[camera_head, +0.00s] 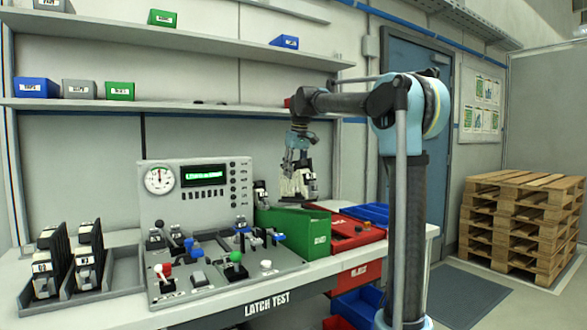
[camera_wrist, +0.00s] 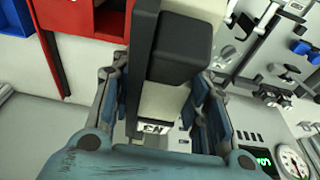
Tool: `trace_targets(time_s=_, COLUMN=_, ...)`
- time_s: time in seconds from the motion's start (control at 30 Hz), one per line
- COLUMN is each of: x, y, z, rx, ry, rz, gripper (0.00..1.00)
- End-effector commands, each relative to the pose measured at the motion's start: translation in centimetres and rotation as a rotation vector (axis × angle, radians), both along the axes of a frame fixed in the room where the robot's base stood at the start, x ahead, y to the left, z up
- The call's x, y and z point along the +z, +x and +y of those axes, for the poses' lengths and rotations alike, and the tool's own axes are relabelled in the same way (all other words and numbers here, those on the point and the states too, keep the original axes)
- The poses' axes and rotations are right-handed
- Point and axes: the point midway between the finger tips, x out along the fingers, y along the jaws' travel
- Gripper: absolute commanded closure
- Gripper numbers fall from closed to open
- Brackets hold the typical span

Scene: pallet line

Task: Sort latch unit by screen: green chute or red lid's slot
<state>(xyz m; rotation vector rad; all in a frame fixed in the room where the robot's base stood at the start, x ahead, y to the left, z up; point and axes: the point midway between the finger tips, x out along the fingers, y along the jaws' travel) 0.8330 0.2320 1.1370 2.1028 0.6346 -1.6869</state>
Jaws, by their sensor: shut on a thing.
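My gripper (camera_head: 298,168) is shut on a latch unit (camera_head: 302,186), which hangs over the back part of the green chute (camera_head: 318,236). In the wrist view the fingers (camera_wrist: 160,105) flank the latch unit's black and cream body (camera_wrist: 180,48). The test panel's screen (camera_head: 205,174) shows a line of green text too small to read; a corner of it also shows in the wrist view (camera_wrist: 262,158). The red lid (camera_head: 345,240) lies to the right of the chute. Its slot is hard to make out. In the wrist view a red part (camera_wrist: 55,62) is at upper left.
Two latch units (camera_head: 46,262) (camera_head: 88,258) stand in a grey rack at left. Levers and coloured knobs crowd the test fixture (camera_head: 205,292). Another unit (camera_head: 260,194) stands beside the panel. A blue bin (camera_head: 368,211) lies behind the red lid. Pallets (camera_head: 520,225) stand far right.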

Motion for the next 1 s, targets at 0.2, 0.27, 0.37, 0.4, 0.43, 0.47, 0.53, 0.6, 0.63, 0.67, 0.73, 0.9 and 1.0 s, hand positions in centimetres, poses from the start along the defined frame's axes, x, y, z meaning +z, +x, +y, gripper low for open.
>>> trace_targets(time_s=0.2, x=-1.6, y=0.0, z=0.0, rx=0.000, ry=0.000, rz=0.000, gripper=1.00)
trace_targets(time_s=0.27, x=-2.0, y=0.0, z=0.0, rx=0.000, ry=0.000, rz=0.000, gripper=1.00)
trace_targets(time_s=0.37, x=-2.7, y=0.0, z=0.0, rx=0.000, ry=0.000, rz=0.000, gripper=1.00)
trace_targets(time_s=0.4, x=-3.0, y=0.0, z=0.0, rx=0.000, ry=0.000, rz=0.000, gripper=1.00)
trace_targets(time_s=0.43, x=-3.2, y=0.0, z=0.0, rx=0.000, ry=0.000, rz=0.000, gripper=1.00)
trace_targets(time_s=0.47, x=-3.5, y=0.0, z=0.0, rx=0.000, ry=0.000, rz=0.000, gripper=1.00)
trace_targets(time_s=0.53, x=-4.0, y=0.0, z=0.0, rx=0.000, ry=0.000, rz=0.000, gripper=1.00)
trace_targets(time_s=0.6, x=-4.4, y=0.0, z=0.0, rx=0.000, ry=0.000, rz=0.000, gripper=1.00)
trace_targets(time_s=0.63, x=-4.7, y=0.0, z=0.0, rx=0.000, ry=0.000, rz=0.000, gripper=1.00)
trace_targets(time_s=0.67, x=-4.9, y=0.0, z=0.0, rx=0.000, ry=0.000, rz=0.000, gripper=1.00)
trace_targets(time_s=0.73, x=-5.3, y=0.0, z=0.0, rx=0.000, ry=0.000, rz=0.000, gripper=1.00)
trace_targets(time_s=0.9, x=-6.2, y=0.0, z=0.0, rx=0.000, ry=0.000, rz=0.000, gripper=1.00)
trace_targets(time_s=1.0, x=-6.5, y=0.0, z=0.1, rx=0.001, ry=0.000, rz=0.000, gripper=1.00)
